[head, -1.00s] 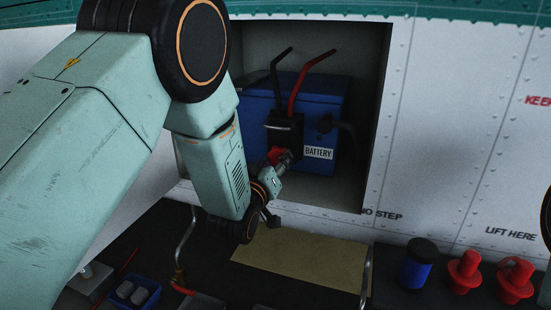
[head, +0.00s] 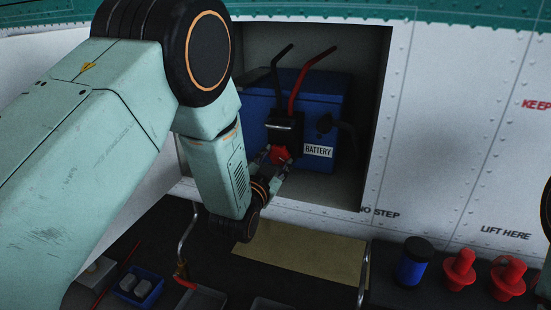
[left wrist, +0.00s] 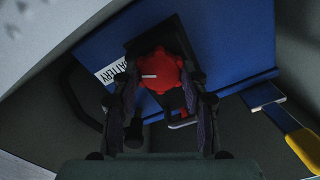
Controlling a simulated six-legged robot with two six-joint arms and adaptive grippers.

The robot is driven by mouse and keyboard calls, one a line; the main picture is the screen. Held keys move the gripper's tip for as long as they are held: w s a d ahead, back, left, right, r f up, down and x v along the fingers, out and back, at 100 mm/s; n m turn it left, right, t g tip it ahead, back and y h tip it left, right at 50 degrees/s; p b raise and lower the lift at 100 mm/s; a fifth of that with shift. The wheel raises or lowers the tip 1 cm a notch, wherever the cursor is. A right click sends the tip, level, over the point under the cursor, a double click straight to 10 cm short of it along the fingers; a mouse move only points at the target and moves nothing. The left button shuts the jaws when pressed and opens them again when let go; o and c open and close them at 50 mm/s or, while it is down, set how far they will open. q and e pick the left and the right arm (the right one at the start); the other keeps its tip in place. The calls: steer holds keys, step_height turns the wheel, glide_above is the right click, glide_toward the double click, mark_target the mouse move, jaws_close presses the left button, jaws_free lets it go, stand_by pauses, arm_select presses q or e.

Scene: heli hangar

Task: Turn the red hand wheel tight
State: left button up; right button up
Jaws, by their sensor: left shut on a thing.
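The red hand wheel (head: 280,153) is on the front of a black connector block (head: 285,127), which sits against the blue battery (head: 320,100) in the wall recess. My left gripper (head: 275,163) reaches in from the left and is shut on the wheel. In the left wrist view the lobed red wheel (left wrist: 162,72) with a white mark lies between the two fingers of the gripper (left wrist: 160,82). The white mark points left there. My right gripper is not in view.
A black and a red cable (head: 300,85) rise from the block. The recess's right wall (head: 377,120) is close by. Below are a tan mat (head: 310,248), a blue jar (head: 412,265) and red caps (head: 460,270).

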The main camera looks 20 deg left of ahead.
arm_select(q)
steer(key=m, duration=0.6)
steer(key=shift+p, duration=0.35)
steer(key=m, duration=0.6)
steer(key=shift+m, duration=0.3)
steer(key=o, duration=1.2)
steer(key=shift+c, duration=0.2)
steer(key=shift+s, duration=0.15)
steer(key=s, duration=1.1)
steer(key=shift+s+a, duration=0.25)
steer(key=shift+s, duration=0.15)
